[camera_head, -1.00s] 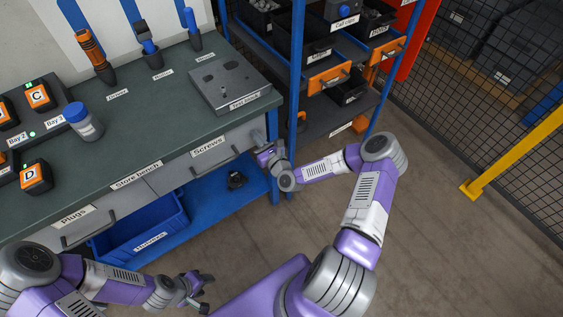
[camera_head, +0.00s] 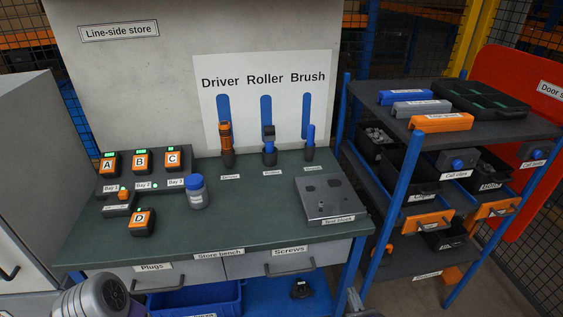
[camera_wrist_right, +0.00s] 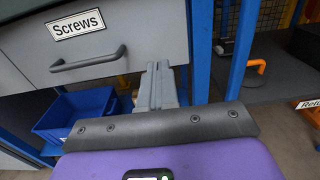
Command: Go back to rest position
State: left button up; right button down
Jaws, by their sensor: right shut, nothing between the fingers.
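My right gripper (camera_head: 355,298) shows only in part at the bottom edge of the head view, just in front of the right end of the store bench (camera_head: 110,245). In the right wrist view its fingers (camera_wrist_right: 158,85) are shut together with nothing between them. They point toward the bench front, to the right of the Screws drawer handle (camera_wrist_right: 90,61), with no contact that I can make out. Of my left arm, only a rounded grey link shows at the bottom left of the head view. My left gripper is out of view.
The Screws drawer (camera_head: 283,262) and Plugs drawer (camera_head: 155,276) look shut. A blue bin (camera_head: 195,298) sits under the bench. A shelf rack with a blue post (camera_head: 392,205) stands close on the right. Open floor shows at the lower right.

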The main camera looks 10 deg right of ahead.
jog(key=s+a+f+n+g+y+p, duration=0.1)
jog(key=s+a+f+n+g+y, duration=0.2)
jog(key=a+n, duration=0.4)
jog(key=s+a+f+n+g+y+p, duration=0.1)
jog(key=a+f+n+g+y, duration=0.3)
jog(key=a+n, duration=0.4)
jog(key=s+a+f+n+g+h+p, duration=0.1)
jog(key=s+a+f+n+g+h, duration=0.1)
jog(key=s+n+g, duration=0.8)
jog(key=s+a+n+h, duration=0.1)
jog(key=s+a+n, duration=0.1)
jog(key=n, duration=0.6)
jog(key=shift+s+g, duration=0.3)
jog(key=shift+s, duration=0.2)
